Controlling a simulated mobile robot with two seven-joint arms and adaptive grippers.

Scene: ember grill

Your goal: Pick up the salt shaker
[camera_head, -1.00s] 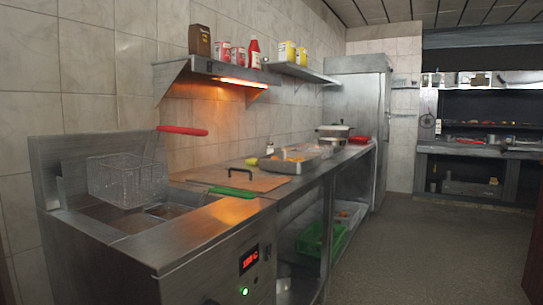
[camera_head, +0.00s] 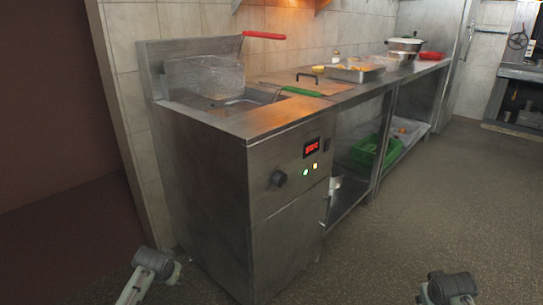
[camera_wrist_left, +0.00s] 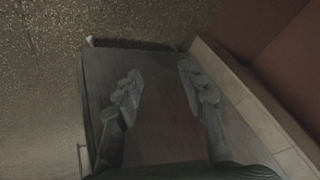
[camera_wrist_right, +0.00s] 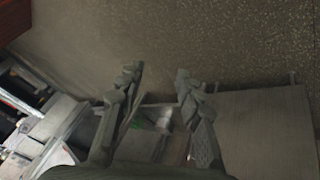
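My right gripper (camera_wrist_right: 157,78) is open and empty in the right wrist view, above the floor and counter front. In the head view only parts of my arms show at the bottom edge, far from the bottle.
The fryer (camera_head: 240,135) with its wire basket (camera_head: 205,75) stands nearest. Behind it are a cutting board (camera_head: 300,86), a food tray (camera_head: 355,75) and a pot (camera_head: 405,45). A green crate (camera_head: 364,150) sits on the lower shelf. The floor (camera_head: 440,200) at right is clear.

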